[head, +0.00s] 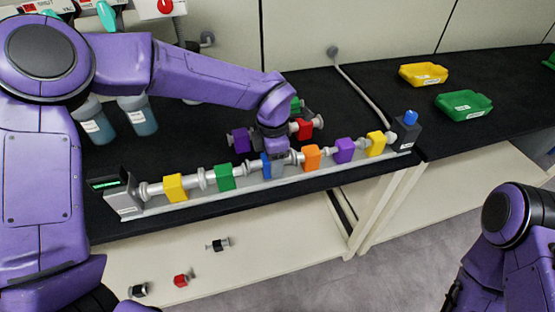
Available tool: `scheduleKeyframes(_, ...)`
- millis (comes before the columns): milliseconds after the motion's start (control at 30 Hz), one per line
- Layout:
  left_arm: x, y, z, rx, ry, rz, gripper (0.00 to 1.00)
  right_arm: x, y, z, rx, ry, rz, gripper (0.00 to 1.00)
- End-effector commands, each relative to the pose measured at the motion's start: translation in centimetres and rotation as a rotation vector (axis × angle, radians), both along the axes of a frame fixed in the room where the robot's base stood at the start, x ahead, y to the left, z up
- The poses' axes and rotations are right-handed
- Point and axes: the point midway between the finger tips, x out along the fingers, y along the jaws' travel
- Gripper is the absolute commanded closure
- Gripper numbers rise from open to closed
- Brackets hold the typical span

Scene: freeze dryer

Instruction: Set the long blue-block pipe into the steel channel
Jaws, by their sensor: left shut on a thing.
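The steel channel (330,168) runs along the front of the black bench, with an end block at each end. A row of pipes with coloured blocks lies along it: yellow, green, blue, orange, purple, yellow. The blue-block pipe (266,167) is between the green-block pipe (224,177) and the orange-block pipe (311,158). My left gripper (275,152) comes down from above and is shut on the blue-block pipe, hiding part of it. The pipe is in line with the row; I cannot tell whether it rests fully on the channel.
Behind the channel lie spare pipes with purple (240,139) and red (304,129) blocks. A yellow tray (423,74) and a green tray (464,105) stand at the right. Bottles (137,115) stand at the left.

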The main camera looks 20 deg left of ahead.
Motion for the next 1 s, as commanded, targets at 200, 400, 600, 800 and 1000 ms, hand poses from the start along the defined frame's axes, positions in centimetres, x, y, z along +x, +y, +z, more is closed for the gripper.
scheduleKeyframes(200,0.02,0.0,-0.04,-0.001,-0.001,0.0,0.96,0.0,0.0,0.0,0.0,0.0,0.0,0.57)
scheduleKeyframes(400,0.01,0.01,-0.51,0.0,0.0,-0.001,0.96,-0.01,0.0,-0.04,0.0,0.0,0.0,0.57)
scheduleKeyframes(600,0.02,0.02,-0.87,0.0,0.0,0.0,0.96,0.0,0.0,-0.05,0.0,0.0,0.0,0.57)
scheduleKeyframes(800,0.02,0.02,-0.86,0.001,-0.001,0.0,0.46,0.0,0.0,-0.05,0.0,0.0,0.0,0.57)
scheduleKeyframes(1000,0.02,0.02,-0.88,0.0,0.0,0.0,0.23,0.0,0.0,-0.05,0.0,0.0,0.0,0.57)
